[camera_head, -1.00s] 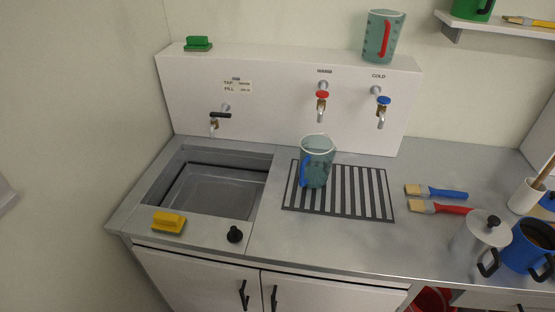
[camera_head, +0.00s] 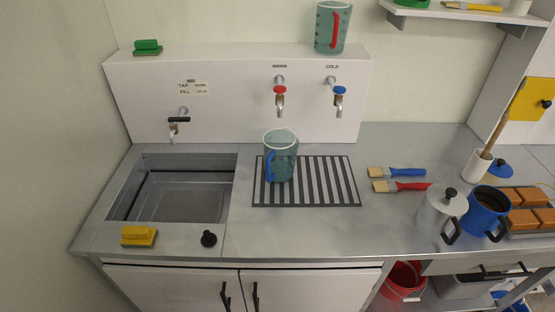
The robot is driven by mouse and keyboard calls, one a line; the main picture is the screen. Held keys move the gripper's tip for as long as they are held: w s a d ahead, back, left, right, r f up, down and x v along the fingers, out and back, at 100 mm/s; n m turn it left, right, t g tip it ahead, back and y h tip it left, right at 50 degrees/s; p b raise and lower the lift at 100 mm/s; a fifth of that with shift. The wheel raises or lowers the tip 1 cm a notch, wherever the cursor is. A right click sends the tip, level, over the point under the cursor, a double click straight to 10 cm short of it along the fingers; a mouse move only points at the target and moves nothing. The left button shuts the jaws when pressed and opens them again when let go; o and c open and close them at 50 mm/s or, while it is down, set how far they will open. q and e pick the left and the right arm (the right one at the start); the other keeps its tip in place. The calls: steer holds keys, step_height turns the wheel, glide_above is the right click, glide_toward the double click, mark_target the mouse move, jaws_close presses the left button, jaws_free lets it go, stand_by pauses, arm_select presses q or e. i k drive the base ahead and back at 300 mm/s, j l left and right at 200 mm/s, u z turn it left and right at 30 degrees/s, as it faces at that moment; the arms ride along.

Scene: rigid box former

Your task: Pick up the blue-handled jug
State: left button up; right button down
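The blue-handled jug (camera_head: 283,158) is a translucent teal jug standing upright on the left part of the striped drain grid (camera_head: 335,184). Its blue handle (camera_head: 270,167) faces the front left. A similar teal jug with a red handle (camera_head: 330,28) stands on top of the white back panel. Neither of my grippers shows in the head view.
The sink (camera_head: 180,192) lies left of the grid, with a yellow brush (camera_head: 139,236) and a black plug (camera_head: 209,238) on its front rim. Taps (camera_head: 280,97) hang behind the jug.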

mark_target(276, 161)
steer(key=k+l+z, duration=0.1)
steer(key=l, duration=0.35)
steer(key=k+l+z, duration=0.1)
steer(key=l, duration=0.35)
steer(key=k+l+z, duration=0.1)
steer(key=l, duration=0.35)
steer(key=k+l, duration=0.1)
steer(key=l, duration=0.35)
steer(key=z, duration=0.05)
